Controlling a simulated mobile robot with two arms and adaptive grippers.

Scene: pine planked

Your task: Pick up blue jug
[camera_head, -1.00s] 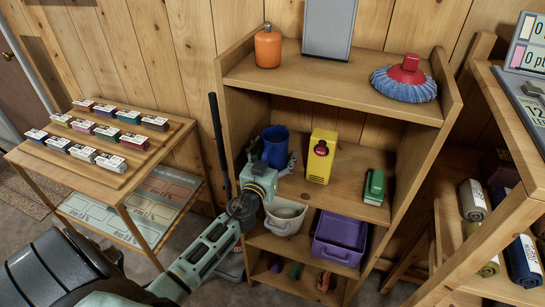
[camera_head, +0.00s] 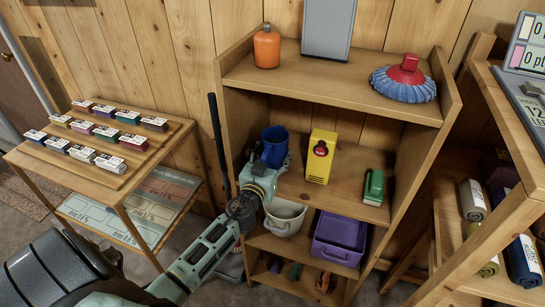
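The blue jug (camera_head: 275,143) stands upright on the middle shelf of the wooden rack, at its left side. My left gripper (camera_head: 270,165) reaches in from the lower left and is at the jug's near side. Its fingers are drawn in against the jug's lower part and look shut on it. The gripper hides the lower front of the jug, so the exact contact is hard to see. The jug shows no clear gap above the shelf. My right gripper is not in view.
A yellow canister (camera_head: 320,157) and a green brush-like block (camera_head: 374,186) share the shelf, right of the jug. Below are a pale pot (camera_head: 283,219) and a purple bin (camera_head: 339,239). The top board (camera_head: 325,85) overhangs the jug. A dark pole (camera_head: 218,140) stands left of the rack.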

